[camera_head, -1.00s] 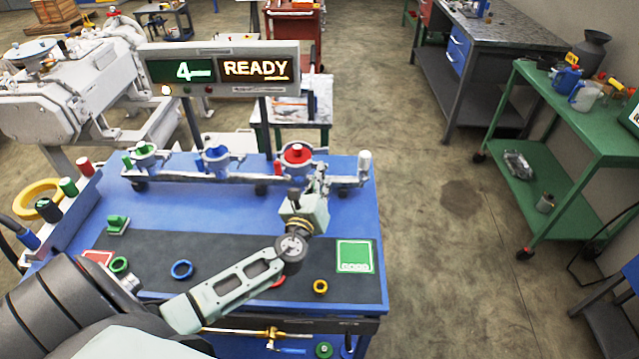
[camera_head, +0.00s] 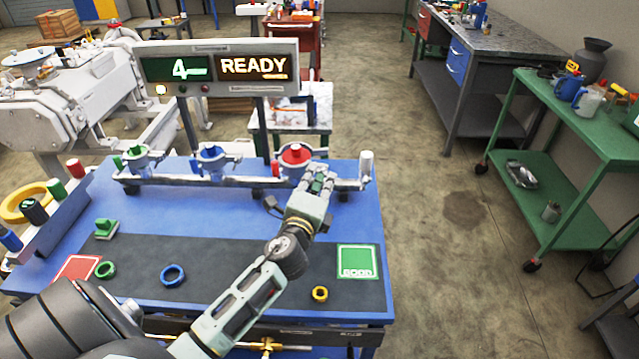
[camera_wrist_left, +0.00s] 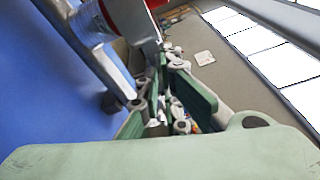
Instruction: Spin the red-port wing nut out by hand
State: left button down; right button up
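The red port (camera_head: 296,154) is the rightmost of the three coloured ports on the grey manifold (camera_head: 225,178). Part of its red body shows at the top of the left wrist view (camera_wrist_left: 128,16), with a grey metal part (camera_wrist_left: 145,42) beside it. My left gripper (camera_head: 319,176) is just in front and to the right of the red port. Its fingers (camera_wrist_left: 163,88) point toward the grey part. I cannot tell whether they touch it or are closed on anything. The wing nut cannot be made out; the fingers may hide it. My right gripper is not in view.
A blue ring (camera_head: 173,275), green ring (camera_head: 105,270) and yellow ring (camera_head: 319,294) lie on the dark mat (camera_head: 215,260). A green GOOD pad (camera_head: 356,261) is at its right. The display (camera_head: 217,68) reads 4 and READY behind the manifold. A white post (camera_head: 366,163) stands at the manifold's right end.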

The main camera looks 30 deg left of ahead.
pick_arm(q)
jog(key=n, duration=0.3)
jog(key=shift+n+b, duration=0.3)
jog(key=shift+b, duration=0.05)
jog(key=shift+n, duration=0.3)
jog(key=c, duration=2)
grip_release()
jog(key=shift+a, duration=0.1)
jog(key=v, duration=1.2)
